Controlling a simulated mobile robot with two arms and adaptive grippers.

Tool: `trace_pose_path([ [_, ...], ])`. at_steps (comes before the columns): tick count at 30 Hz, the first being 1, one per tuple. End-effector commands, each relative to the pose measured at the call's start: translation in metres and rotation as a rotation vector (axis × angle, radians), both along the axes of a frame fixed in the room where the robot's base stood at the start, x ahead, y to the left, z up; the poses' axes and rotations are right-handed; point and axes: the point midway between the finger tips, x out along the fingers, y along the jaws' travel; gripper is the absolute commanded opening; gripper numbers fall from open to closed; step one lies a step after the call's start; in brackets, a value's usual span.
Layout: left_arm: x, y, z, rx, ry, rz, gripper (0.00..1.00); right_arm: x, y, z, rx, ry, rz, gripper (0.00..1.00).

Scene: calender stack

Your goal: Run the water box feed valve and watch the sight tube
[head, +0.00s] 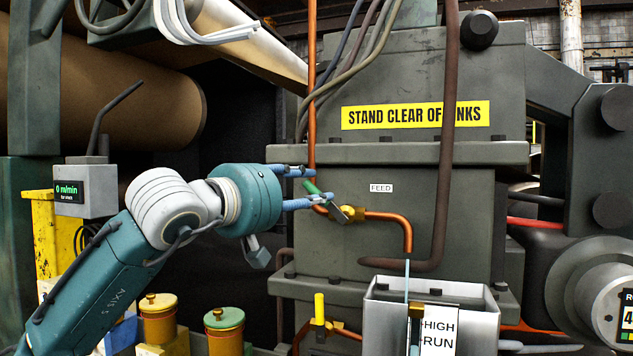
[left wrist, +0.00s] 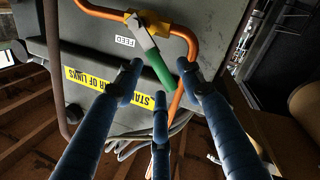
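The feed valve (head: 347,213) is a brass body on a copper pipe under a FEED label, with a grey lever and green grip. It also shows in the left wrist view (left wrist: 135,20). The green grip (left wrist: 160,68) points toward my left gripper (head: 307,188). My left gripper is open, its blue fingers spread around the end of the grip; I see no clear contact. The water box (head: 383,297) is a grey metal box below the pipe outlet, with a thin pale-blue line entering it. The sight tube (head: 415,338) stands beside HIGH and RUN marks, partly cut off below.
A meter (head: 85,190) reads 0 m/min at left. A second, yellow-handled valve (head: 320,318) sits below. Brass-lidded canisters (head: 160,318) stand lower left. A dark pipe (head: 447,120) crosses the yellow warning sign (head: 385,115).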

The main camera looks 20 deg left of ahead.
Motion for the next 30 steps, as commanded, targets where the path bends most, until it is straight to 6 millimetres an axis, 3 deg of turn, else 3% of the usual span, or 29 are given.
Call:
trace_pose_path([
  [6, 0.024, -0.008, 0.001, -0.001, 0.001, -0.001, 0.38, 0.0, 0.0, 0.012, 0.0, 0.0, 0.0, 0.38],
  [16, 0.027, -0.009, -0.001, 0.0, 0.001, -0.001, 0.38, 0.0, 0.0, 0.012, 0.0, 0.0, 0.0, 0.38],
  [17, 0.027, -0.009, -0.001, -0.001, 0.001, -0.001, 0.36, 0.0, 0.0, 0.012, 0.0, 0.0, 0.0, 0.38],
  [22, 0.027, -0.009, -0.001, -0.001, 0.001, -0.001, 0.02, 0.0, 0.0, 0.012, 0.0, 0.0, 0.0, 0.38],
  [30, 0.027, -0.009, 0.0, 0.003, 0.0, 0.0, 0.0, 0.0, 0.0, 0.013, 0.0, 0.0, 0.0, 0.38],
])
